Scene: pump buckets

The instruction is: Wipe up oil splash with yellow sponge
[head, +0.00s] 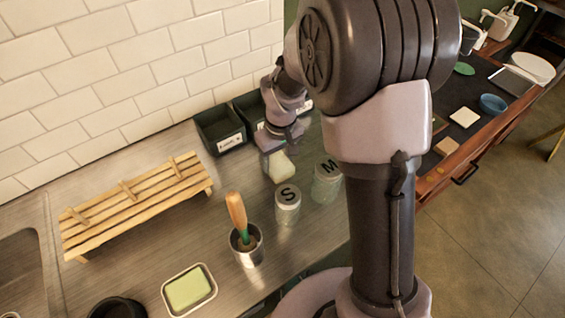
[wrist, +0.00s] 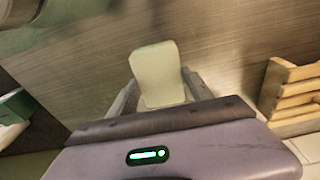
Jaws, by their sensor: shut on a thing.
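My gripper (head: 273,158) is shut on a pale yellow sponge (head: 283,168), above the steel counter behind the jar marked S. In the wrist view the sponge (wrist: 158,72) sticks out between the two fingers of my gripper (wrist: 160,92). I cannot tell whether the sponge touches the counter. No oil splash can be made out in either view; my arm hides part of the counter.
Jars marked S (head: 287,206) and M (head: 326,184) stand close to the sponge. Dark bins (head: 221,130) are behind. A wooden rack (head: 135,205), a metal cup (head: 247,250) with a wooden-handled tool and a green sponge (head: 189,290) in a dish are left.

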